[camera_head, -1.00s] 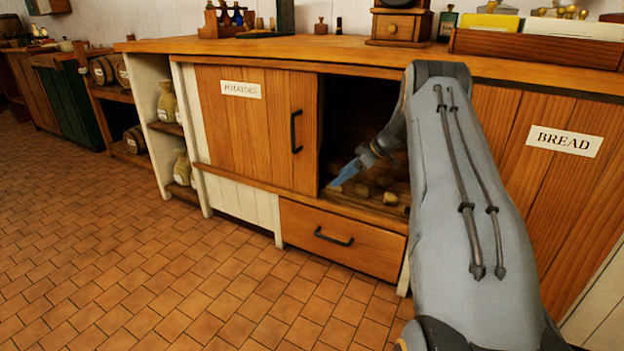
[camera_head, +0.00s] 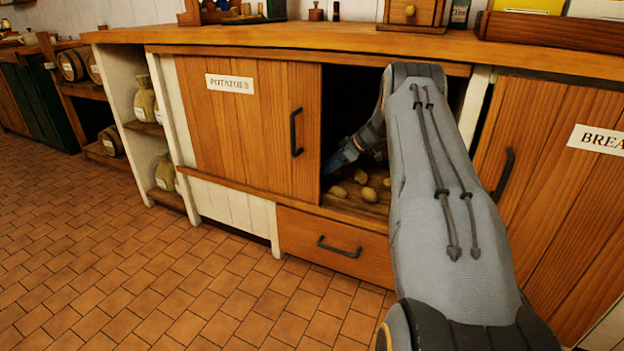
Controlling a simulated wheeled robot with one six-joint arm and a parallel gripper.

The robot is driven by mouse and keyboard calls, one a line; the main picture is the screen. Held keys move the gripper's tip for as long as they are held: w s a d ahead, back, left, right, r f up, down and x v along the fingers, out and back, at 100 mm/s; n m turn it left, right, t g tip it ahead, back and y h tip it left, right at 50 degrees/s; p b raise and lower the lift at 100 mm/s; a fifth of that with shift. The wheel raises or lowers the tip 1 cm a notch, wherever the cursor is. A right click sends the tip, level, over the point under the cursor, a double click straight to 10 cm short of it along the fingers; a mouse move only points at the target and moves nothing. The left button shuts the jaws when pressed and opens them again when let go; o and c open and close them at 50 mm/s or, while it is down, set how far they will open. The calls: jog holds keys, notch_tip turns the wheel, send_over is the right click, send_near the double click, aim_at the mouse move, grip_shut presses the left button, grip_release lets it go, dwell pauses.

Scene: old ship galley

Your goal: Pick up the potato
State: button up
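Several potatoes (camera_head: 361,177) lie on the wooden floor of the open potato cupboard (camera_head: 350,208), near its front edge. My gripper (camera_head: 333,164) reaches into the opening just above and left of the potatoes, beside the door's edge. Its blue-grey fingers are small and in shadow, so I cannot tell whether they are open or shut, or whether they touch a potato. My arm covers the right part of the opening.
The wooden door labelled POTATOES (camera_head: 230,120) stands directly left of the opening. A drawer (camera_head: 338,245) is below it and the counter top (camera_head: 300,38) above. The BREAD door (camera_head: 560,190) is at right. Tiled floor at left is clear.

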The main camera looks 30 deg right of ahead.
jog(key=b+x, duration=0.2)
jog(key=x, duration=0.3)
jog(key=shift+w+a+f, duration=0.1)
jog(key=shift+f, duration=0.15)
jog(key=c, duration=1.2)
jog(key=shift+r, duration=0.1)
jog(key=shift+d+r, duration=0.25)
jog(key=shift+r, duration=0.15)
jog(key=r, duration=0.2)
jog(key=r+p, duration=0.1)
jog(key=r, duration=0.1)
jog(key=r+p, duration=0.1)
jog(key=r, duration=0.1)
jog(key=shift+s+d+r, duration=0.2)
jog(key=shift+s+d, duration=0.05)
jog(key=shift+d, duration=0.1)
jog(key=s+d+b, duration=0.2)
jog(key=d, duration=0.3)
jog(key=s+d+b, duration=0.2)
jog(key=d, duration=0.3)
jog(key=s+d+b, duration=0.2)
jog(key=s+d, duration=0.1)
jog(key=d, duration=0.2)
jog(key=shift+d+f+b, duration=0.3)
jog(key=shift+d+b, duration=0.05)
jog(key=shift+b, duration=0.05)
jog(key=c, duration=0.4)
jog(key=shift+s+d+r+b, duration=0.15)
jog(key=shift+s+d+b, duration=0.2)
jog(key=shift+d, duration=0.35)
